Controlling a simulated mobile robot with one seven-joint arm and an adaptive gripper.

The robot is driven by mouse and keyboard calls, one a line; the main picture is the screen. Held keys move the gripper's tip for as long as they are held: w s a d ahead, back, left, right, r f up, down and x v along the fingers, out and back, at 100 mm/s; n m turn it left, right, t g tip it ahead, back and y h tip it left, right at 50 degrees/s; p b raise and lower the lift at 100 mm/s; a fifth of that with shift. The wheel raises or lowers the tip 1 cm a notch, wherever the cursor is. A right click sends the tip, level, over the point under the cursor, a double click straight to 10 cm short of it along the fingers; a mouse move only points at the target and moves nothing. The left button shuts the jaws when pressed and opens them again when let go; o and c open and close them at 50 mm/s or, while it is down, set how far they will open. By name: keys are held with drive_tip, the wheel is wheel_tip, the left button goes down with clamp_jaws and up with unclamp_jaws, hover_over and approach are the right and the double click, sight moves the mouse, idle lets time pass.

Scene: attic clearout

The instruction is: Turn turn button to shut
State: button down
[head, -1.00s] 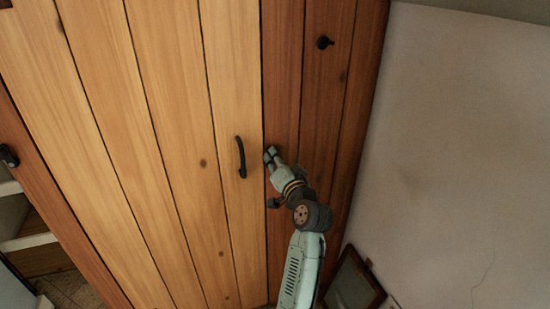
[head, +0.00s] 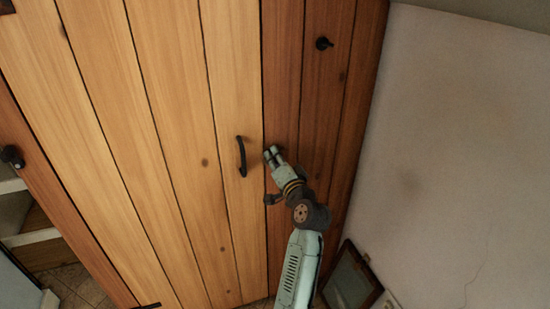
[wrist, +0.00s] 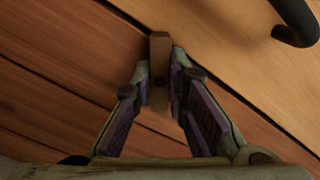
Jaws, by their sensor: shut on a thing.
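The turn button is a small brown wooden piece (wrist: 159,45) with a dark pivot spot, in the wrist view. It stands between my fingertips (wrist: 160,85), and my gripper is shut on it. Its far end lies at about the dark seam between the red-brown boards and the lighter door; I cannot tell how far it crosses. In the head view my gripper (head: 273,155) is at the red-brown boards, just right of that seam, and hides the button. The lighter plank door (head: 180,110) has a black handle (head: 241,157) just left of my gripper.
A black peg (head: 323,43) sticks out of the red-brown boards above my gripper. A black knob (head: 12,156) is at the far left, near open shelves. A pale wall (head: 460,130) stands to the right, with a dark frame (head: 351,280) leaning low beside it.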

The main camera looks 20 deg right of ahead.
drive_tip(key=shift+m, duration=2.8)
drive_tip(key=shift+m, duration=0.4)
drive_tip(key=c, duration=1.5)
unclamp_jaws()
